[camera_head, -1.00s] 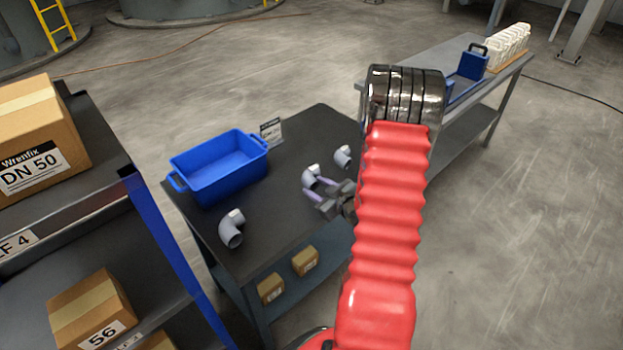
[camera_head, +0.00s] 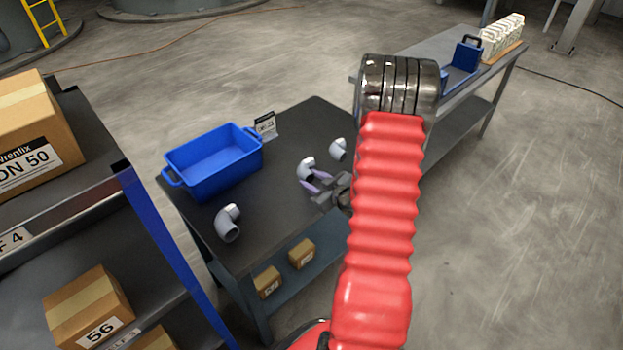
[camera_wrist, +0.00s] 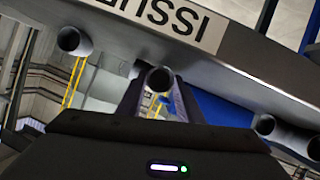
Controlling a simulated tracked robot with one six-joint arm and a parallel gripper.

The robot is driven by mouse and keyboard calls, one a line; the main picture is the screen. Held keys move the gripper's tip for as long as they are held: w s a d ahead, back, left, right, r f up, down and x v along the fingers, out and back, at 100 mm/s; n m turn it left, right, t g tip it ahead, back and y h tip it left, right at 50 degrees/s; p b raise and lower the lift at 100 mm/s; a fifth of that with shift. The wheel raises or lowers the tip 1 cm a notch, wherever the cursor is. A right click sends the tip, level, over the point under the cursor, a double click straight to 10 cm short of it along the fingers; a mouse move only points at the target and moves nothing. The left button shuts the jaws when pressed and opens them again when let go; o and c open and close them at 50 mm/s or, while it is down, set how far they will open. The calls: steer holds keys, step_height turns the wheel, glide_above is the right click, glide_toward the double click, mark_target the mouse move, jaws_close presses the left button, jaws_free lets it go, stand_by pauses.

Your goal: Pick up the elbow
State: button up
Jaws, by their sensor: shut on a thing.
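A grey pipe elbow with a pale end (camera_head: 306,168) is at the middle of the dark table, at the fingertips of my gripper (camera_head: 314,181). My gripper reaches in from the right and is shut on this elbow. In the wrist view the elbow's round open end (camera_wrist: 159,80) shows between the two fingers (camera_wrist: 158,98). Whether it touches the table I cannot tell. A second elbow (camera_head: 338,149) lies just behind and to the right. A third elbow (camera_head: 229,224) lies at the front left of the table.
A blue bin (camera_head: 213,160) stands at the table's back left, with a small sign card (camera_head: 265,125) beside it. A shelf with boxes (camera_head: 88,306) is close on the left. Another bench (camera_head: 425,52) stands at the back right. Table surface between bin and elbows is clear.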

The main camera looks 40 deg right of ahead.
step_height(320, 180, up, 10)
stand_by(0.6)
